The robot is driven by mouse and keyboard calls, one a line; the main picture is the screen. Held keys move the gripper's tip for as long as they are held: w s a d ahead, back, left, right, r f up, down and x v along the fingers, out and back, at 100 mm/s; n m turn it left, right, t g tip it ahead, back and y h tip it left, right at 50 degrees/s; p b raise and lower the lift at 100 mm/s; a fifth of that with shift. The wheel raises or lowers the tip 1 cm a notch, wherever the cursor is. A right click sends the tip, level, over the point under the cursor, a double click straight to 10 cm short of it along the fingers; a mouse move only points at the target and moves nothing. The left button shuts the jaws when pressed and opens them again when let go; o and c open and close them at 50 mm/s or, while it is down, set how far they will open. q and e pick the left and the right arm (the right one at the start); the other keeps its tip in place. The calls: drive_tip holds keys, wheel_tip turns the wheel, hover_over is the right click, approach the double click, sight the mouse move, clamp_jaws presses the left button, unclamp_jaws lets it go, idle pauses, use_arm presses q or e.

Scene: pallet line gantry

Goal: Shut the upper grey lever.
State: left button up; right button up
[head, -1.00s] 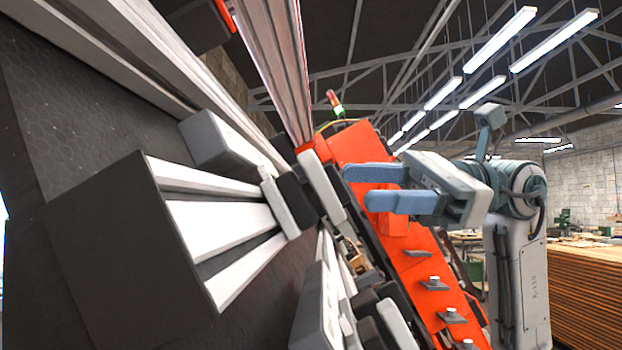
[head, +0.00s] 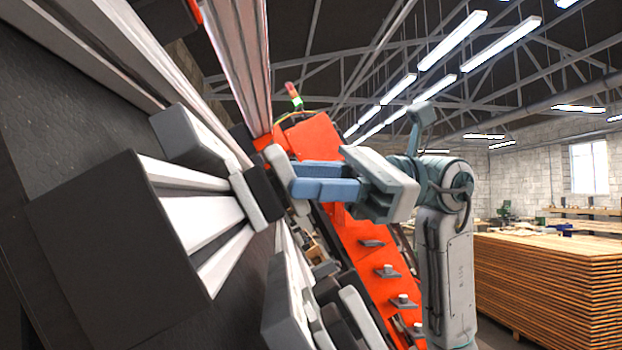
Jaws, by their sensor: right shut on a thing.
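The upper grey lever (head: 278,165) is a light grey bar beside a dark block (head: 263,192) at the end of the white rails, near the middle of the head view. It stands tilted, out from the dark block. My right gripper (head: 296,179) comes in from the right with two blue fingers, close together. Its fingertips are at the lever and shut on it, covering part of its middle. A lower grey lever (head: 361,317) shows at the bottom, apart from the gripper. My left gripper is not in view.
An orange beam (head: 365,262) with several bolts runs down behind the right gripper. White rails with a dark end plate (head: 115,250) fill the left. A signal light (head: 294,97) stands above the beam. Stacked boards (head: 550,285) are far right.

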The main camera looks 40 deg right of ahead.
drive_tip(key=shift+m+t, duration=0.3)
drive_tip(key=shift+m, duration=0.2)
drive_tip(key=shift+s+r+m+t+h+p, duration=0.15)
drive_tip(key=shift+m+t+p, duration=0.25)
drive_tip(key=shift+m+t, duration=0.7)
drive_tip(key=shift+f+m+t+h+p, duration=0.1)
drive_tip(key=shift+m+t+h+p, duration=0.25)
drive_tip(key=shift+m, duration=1.3)
drive_tip(key=shift+s+r+m+t+h+p, duration=0.1)
drive_tip(key=shift+m+t+p, duration=0.35)
drive_tip(key=shift+m+t, duration=0.7)
drive_tip(key=shift+o, duration=0.2)
drive_tip(key=shift+m, duration=0.5)
drive_tip(key=o, duration=0.8)
drive_tip(key=shift+a, duration=0.1)
drive_tip(key=shift+o, duration=0.8)
drive_tip(key=shift+w+a, duration=0.15)
drive_tip(key=shift+a, duration=0.15)
drive_tip(key=shift+d, duration=0.1)
